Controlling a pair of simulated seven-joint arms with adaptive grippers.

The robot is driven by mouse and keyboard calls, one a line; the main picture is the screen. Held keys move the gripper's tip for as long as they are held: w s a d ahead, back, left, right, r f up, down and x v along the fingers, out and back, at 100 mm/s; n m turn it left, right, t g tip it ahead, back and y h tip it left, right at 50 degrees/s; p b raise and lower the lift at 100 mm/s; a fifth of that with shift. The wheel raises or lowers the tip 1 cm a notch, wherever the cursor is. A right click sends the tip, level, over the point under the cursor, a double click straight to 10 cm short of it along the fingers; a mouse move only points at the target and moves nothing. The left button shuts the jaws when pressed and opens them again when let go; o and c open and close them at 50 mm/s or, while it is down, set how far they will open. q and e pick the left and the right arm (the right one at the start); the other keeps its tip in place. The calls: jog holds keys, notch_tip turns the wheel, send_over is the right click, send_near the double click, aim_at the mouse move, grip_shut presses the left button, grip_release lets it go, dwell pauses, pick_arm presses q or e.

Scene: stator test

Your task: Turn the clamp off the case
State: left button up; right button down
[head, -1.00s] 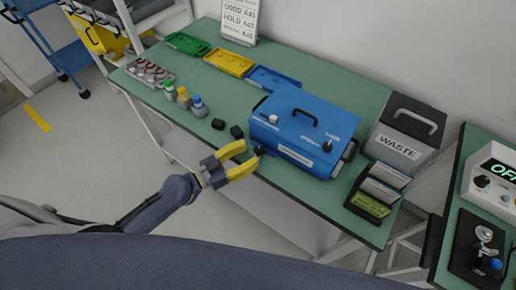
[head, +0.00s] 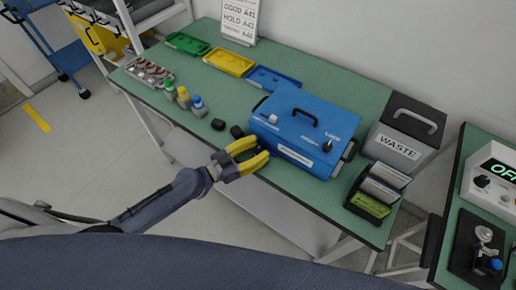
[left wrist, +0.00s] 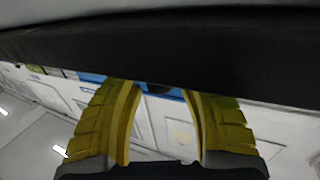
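The blue case (head: 300,128) stands on the green bench with a black handle (head: 306,115) on its lid, a pale knob (head: 273,119) at the left and a dark knob (head: 327,146) by the word LOCK. My left gripper (head: 262,148) is open at the case's front left corner, its yellow fingers apart. The small dark part seen at that corner before is now hidden behind the fingers, so I cannot tell whether they touch it. In the left wrist view, the gripper (left wrist: 162,95) shows a clear gap, with a strip of blue beyond it. My right gripper is not in view.
Two black blocks (head: 218,124) and several small bottles (head: 183,97) stand left of the case. Green, yellow (head: 229,62) and blue trays lie behind. A waste bin (head: 406,132) and a card holder (head: 375,190) stand to the right. A broad dark band crosses the wrist view.

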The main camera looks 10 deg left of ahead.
pick_arm(q)
grip_shut()
jog(key=shift+r+n+t+y, duration=0.1)
jog(key=shift+n+t+y, duration=0.5)
jog(key=shift+y, duration=0.1)
jog(key=shift+n+t+y, duration=0.5)
jog(key=shift+y, duration=0.2)
jog(key=n+t+y, duration=0.1)
jog(key=n+y, duration=0.1)
jog(key=y, duration=0.1)
jog(key=n+t+y, duration=0.1)
jog(key=n+y, duration=0.2)
jog(key=y, duration=0.1)
jog(key=shift+d+t, duration=0.1)
jog(key=shift+t, duration=0.3)
jog(key=n+y, duration=0.2)
jog(key=y, duration=0.1)
jog(key=n+y, duration=0.2)
jog(key=y, duration=0.1)
jog(key=shift+y, duration=0.4)
jog(key=shift+n+g+y, duration=0.9)
jog(key=shift+n+y, duration=0.7)
jog(key=shift+y, duration=0.6)
jog(key=shift+n+y, duration=0.4)
jog(key=shift+o, duration=1)
grip_release()
